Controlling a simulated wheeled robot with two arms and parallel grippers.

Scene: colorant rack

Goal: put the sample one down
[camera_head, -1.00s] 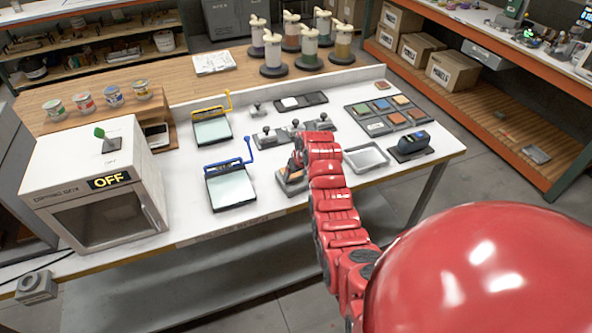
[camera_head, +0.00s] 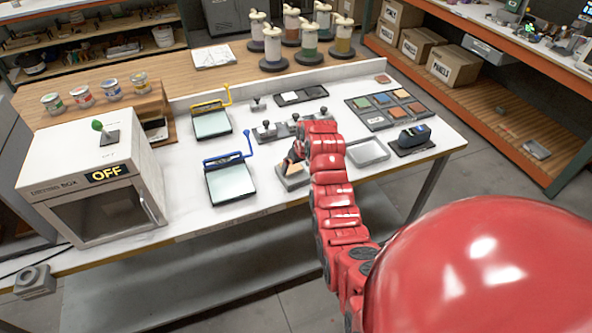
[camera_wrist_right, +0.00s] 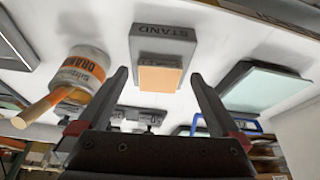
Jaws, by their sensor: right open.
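The orange sample (camera_wrist_right: 160,79) is a flat square panel. It rests on the grey block marked STAND (camera_wrist_right: 165,48) in the right wrist view. In the head view the stand (camera_head: 287,184) sits near the front of the white table, with the orange sample (camera_head: 295,169) partly visible on it. My right gripper (camera_wrist_right: 158,80) is open, its two fingers spread on either side of the sample in the picture, with gaps to both. In the head view my right gripper (camera_head: 294,154) is over the back of the stand, partly hidden by my arm. My left gripper is not in view.
A can labelled orange (camera_wrist_right: 78,74) with a stick is beside the stand, hidden by my arm in the head view. A blue-handled black tray (camera_head: 230,180) stands left. A shallow grey tray (camera_head: 367,153) and a tile rack (camera_head: 376,125) are right. An OFF box (camera_head: 92,190) is far left.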

